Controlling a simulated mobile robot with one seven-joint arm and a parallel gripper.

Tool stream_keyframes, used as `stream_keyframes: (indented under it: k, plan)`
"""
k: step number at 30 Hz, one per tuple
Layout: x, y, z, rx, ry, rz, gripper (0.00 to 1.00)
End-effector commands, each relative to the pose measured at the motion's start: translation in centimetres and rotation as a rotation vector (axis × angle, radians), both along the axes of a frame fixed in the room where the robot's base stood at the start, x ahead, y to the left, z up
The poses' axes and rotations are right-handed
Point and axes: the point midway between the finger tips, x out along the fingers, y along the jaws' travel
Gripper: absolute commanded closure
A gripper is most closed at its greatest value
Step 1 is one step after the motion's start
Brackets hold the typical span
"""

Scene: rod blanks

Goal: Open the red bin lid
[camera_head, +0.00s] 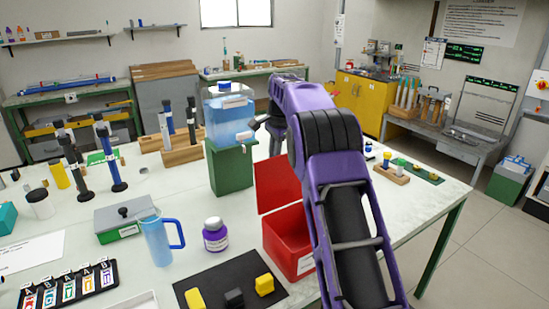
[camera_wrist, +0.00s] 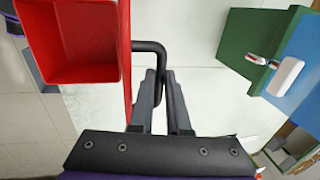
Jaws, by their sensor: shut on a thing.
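The red bin (camera_head: 283,262) stands on the white table, partly hidden behind my purple arm. Its red lid (camera_head: 277,186) is raised and stands about upright at the bin's back edge. In the wrist view I look down into the open, empty-looking bin (camera_wrist: 52,76), and the lid (camera_wrist: 126,70) shows nearly edge-on. A black bent handle (camera_wrist: 151,47) sticks out from the lid. My gripper (camera_wrist: 163,78) is shut on this handle, on the side away from the bin's opening. My fingers are hidden in the head view.
A green box (camera_head: 231,170) carrying a blue water tank (camera_head: 229,122) stands close to the lid's left. A purple-labelled bottle (camera_head: 215,235), a blue jug (camera_head: 158,240) and a black mat (camera_head: 222,276) with blocks lie left of the bin.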

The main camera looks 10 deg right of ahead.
Motion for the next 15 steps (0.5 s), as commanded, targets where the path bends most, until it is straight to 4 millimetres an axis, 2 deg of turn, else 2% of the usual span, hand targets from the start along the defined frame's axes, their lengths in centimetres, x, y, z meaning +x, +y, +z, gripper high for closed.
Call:
stream_keyframes:
  k: [1,2,6,7,15]
  plan:
    - [0.08,0.34,0.31,0.005,-0.006,0.004,1.00]
    - [0.09,0.33,0.33,0.005,-0.007,0.003,0.84]
    - [0.08,0.25,0.34,0.004,-0.006,0.003,0.58]
    - [0.08,0.22,0.33,0.003,-0.006,0.002,0.55]
    - [0.04,0.05,0.40,0.001,-0.005,0.001,0.55]
